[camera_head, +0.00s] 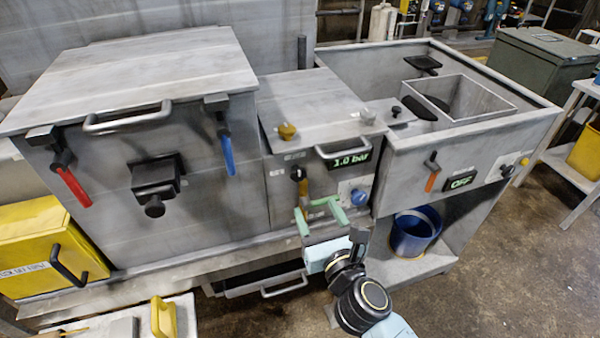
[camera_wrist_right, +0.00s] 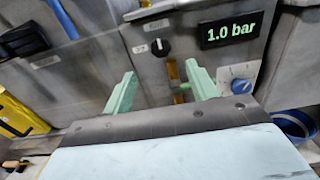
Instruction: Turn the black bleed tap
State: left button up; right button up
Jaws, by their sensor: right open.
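A black knob with a pale pointer mark (camera_head: 298,174) sits on the front of the middle steel unit, left of the "1.0 bar" display. It also shows in the right wrist view (camera_wrist_right: 160,47). Brass-coloured metal (camera_wrist_right: 174,74) shows just below it. A smaller black knob (camera_head: 396,111) stands on top, at the right. No readable label tells which is the bleed tap. My right gripper (camera_head: 320,215), with pale green fingers, is open in front of and below the front knob. Its fingers (camera_wrist_right: 162,90) are apart, with no object visibly held. My left gripper is not in view.
A blue knob (camera_head: 359,197) sits right of the gripper, below the display (camera_head: 351,161). A yellow knob (camera_head: 287,131) is on top. Red (camera_head: 74,189) and blue (camera_head: 227,153) levers hang at left. A blue bucket (camera_head: 415,232) stands on the lower shelf.

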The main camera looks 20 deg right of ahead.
aim_at(299, 175)
jog(key=w, duration=0.9)
jog(key=shift+w+a, duration=0.15)
jog(key=shift+w, duration=0.25)
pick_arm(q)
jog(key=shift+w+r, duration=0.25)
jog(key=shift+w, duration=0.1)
pick_arm(e)
jog(key=shift+w, duration=0.7)
jog(key=shift+c, duration=0.4)
jog(key=c, duration=0.9)
